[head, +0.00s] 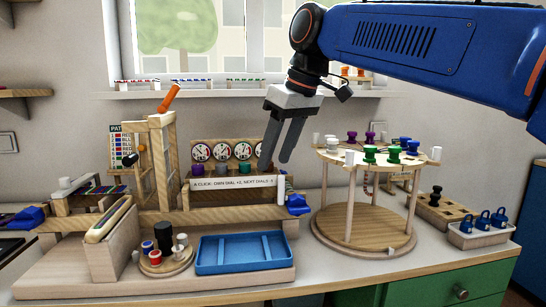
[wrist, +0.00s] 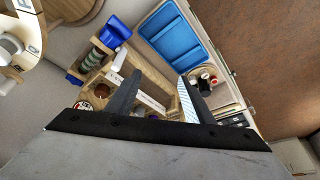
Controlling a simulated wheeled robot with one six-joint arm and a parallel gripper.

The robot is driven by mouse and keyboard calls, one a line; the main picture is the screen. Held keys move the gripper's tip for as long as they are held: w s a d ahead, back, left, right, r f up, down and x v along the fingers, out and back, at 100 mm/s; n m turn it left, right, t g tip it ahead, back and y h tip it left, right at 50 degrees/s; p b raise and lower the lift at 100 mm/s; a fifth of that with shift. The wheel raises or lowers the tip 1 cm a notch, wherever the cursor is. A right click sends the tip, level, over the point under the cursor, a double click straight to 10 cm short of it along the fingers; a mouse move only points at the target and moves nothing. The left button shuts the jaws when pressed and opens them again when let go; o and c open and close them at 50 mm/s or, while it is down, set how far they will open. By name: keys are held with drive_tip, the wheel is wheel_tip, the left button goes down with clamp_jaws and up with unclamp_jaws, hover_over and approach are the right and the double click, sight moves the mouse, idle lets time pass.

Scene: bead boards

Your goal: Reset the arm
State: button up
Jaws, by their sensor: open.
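My gripper (head: 278,158) is in the middle of the head view. It hangs from my blue arm with its two dark fingers pointing down. The fingers stand apart with nothing between them. In the head view they are in front of the right end of the dial rack (head: 236,184). In the wrist view my gripper (wrist: 158,92) shows its two fingers spread, with the wooden stand and the blue tray (wrist: 172,44) beyond them. The blue tray also shows on the counter in the head view (head: 243,269).
A round two-level wooden stand (head: 362,236) with coloured spools is at right. A wooden tower (head: 162,165) with an orange handle stands at left. Black, red and blue pieces sit on a round base (head: 167,265). A box of blue weights (head: 480,232) is far right.

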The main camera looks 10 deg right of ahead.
drive_tip(key=s+d+f+m+h, duration=0.1)
drive_tip(key=s+d+f+m, duration=0.2)
drive_tip(key=s+d+f, duration=0.4)
drive_tip(key=s+d+f+m+t+h, duration=0.1)
drive_tip(key=s+d+f+m, duration=0.2)
drive_tip(key=f, duration=1.2)
drive_tip(key=s+d+f+m+h, duration=0.1)
drive_tip(key=s+d+f+m, duration=0.2)
drive_tip(key=s+d+f, duration=0.7)
wheel_tip(320, 180, down, 2)
drive_tip(key=shift+s+d+f+t, duration=0.1)
drive_tip(key=shift+s+d+t, duration=0.3)
drive_tip(key=shift+d, duration=0.6)
idle(2.0)
